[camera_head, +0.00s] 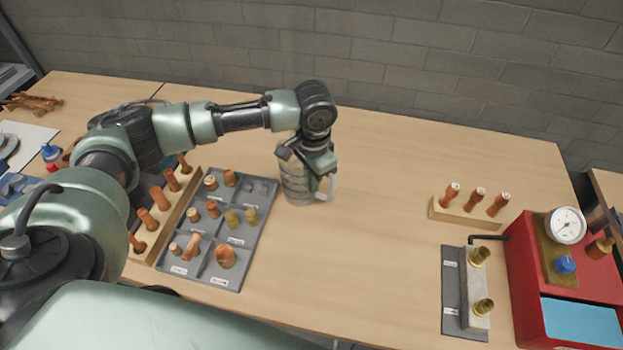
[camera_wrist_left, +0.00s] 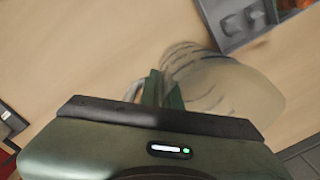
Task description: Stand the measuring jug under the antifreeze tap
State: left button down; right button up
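The measuring jug (camera_head: 294,182) is a clear, grey-tinted vessel with a pale handle on its right. It stands upright near the middle of the wooden table, just right of the grey tray; whether its base touches the table is unclear. My left gripper (camera_head: 325,178) points down at the handle side. In the left wrist view the jug (camera_wrist_left: 225,88) lies right of the fingers (camera_wrist_left: 162,90), which are close together with the handle seemingly between them. The gripper hides part of the handle. I cannot make out an antifreeze tap. My right gripper is out of view.
A grey compartment tray (camera_head: 262,190) of copper fittings and a wooden peg rack (camera_head: 150,238) stand left of the jug. Right are a wooden block of copper pieces (camera_head: 468,212), a brass-fitting block (camera_head: 474,290) and a red gauge box (camera_head: 530,270). The table between is clear.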

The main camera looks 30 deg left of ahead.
pick_arm(q)
jog(key=c, duration=1.6)
grip_release()
jog(key=shift+f, duration=0.1)
jog(key=shift+c, duration=0.2)
